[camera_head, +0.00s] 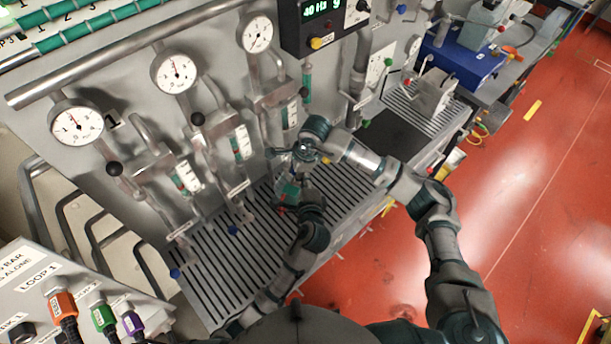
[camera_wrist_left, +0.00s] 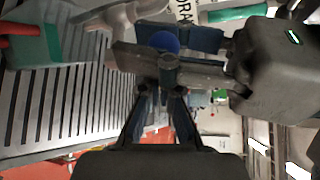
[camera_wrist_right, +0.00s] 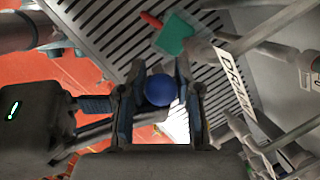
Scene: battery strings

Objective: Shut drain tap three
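A blue ball knob, seemingly drain tap three's handle, sits between the two fingers of my right gripper (camera_wrist_right: 160,95) in the right wrist view, where the knob (camera_wrist_right: 160,88) is clear; I cannot tell whether they touch it. The knob also shows in the left wrist view (camera_wrist_left: 163,42), behind the right gripper's fingers. The right fingers stand apart. My left gripper (camera_wrist_left: 164,92) is close below, its fingertips near a dark round post (camera_wrist_left: 168,68); whether they grip it is unclear. In the head view both grippers meet over the drain grating and hide this tap.
A teal piece with a red end (camera_wrist_right: 175,35) lies over the slotted grating (camera_head: 215,285) beside the grippers. Two other blue knobs (camera_head: 174,272) (camera_head: 232,231) stand to the left. Gauges and pipework fill the panel behind; a "DRAIN" label (camera_wrist_right: 236,82) is close by.

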